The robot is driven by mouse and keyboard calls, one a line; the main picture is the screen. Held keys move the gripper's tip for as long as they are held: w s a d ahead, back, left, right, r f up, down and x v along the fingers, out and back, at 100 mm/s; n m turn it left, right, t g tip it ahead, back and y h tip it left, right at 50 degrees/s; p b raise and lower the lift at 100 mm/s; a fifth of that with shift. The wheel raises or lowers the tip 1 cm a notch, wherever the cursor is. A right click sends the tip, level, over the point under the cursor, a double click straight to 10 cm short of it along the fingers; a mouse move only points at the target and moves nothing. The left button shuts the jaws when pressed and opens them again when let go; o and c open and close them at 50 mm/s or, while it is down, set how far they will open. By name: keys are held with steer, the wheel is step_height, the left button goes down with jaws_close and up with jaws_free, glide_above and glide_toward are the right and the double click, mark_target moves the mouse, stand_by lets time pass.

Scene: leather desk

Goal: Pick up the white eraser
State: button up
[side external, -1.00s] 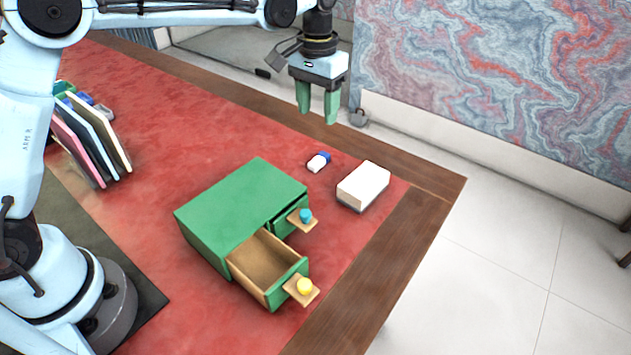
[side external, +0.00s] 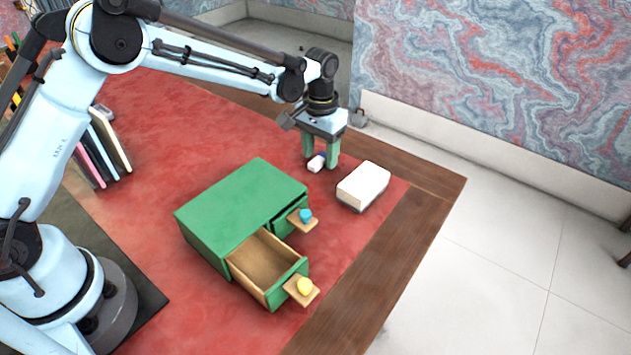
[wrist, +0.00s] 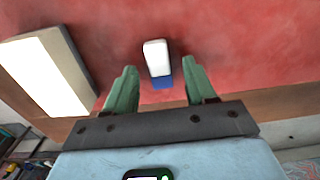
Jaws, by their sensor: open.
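The white eraser (side external: 316,163) is small, with a blue sleeve at one end, and lies on the red desk surface. My gripper (side external: 320,160) is open, pointing down, with its green fingers low over the desk at the eraser. In the wrist view the eraser (wrist: 156,58) lies ahead of and between the two green fingertips (wrist: 160,75), its blue end toward the gripper and its white end away. There is a gap on each side, and no finger visibly touches it.
A larger white block (side external: 362,186) lies right of the eraser, and also shows in the wrist view (wrist: 46,72). A green drawer box (side external: 240,205) with open drawers stands nearer the camera. Upright books (side external: 105,145) stand at left. The wooden desk edge (side external: 425,175) is at right.

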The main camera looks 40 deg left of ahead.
mark_target(321, 159)
steer(key=shift+f, duration=0.3)
jaws_close()
steer(key=shift+r, duration=0.1)
steer(key=shift+r, duration=0.35)
steer(key=r, duration=0.3)
steer(key=shift+s+d+r, duration=0.15)
steer(key=shift+d+r, duration=0.1)
steer(key=shift+r, duration=0.15)
steer(key=s+d+r, duration=0.6)
steer(key=s+d, duration=0.1)
steer(key=d, duration=0.1)
steer(key=shift+d+r, duration=0.25)
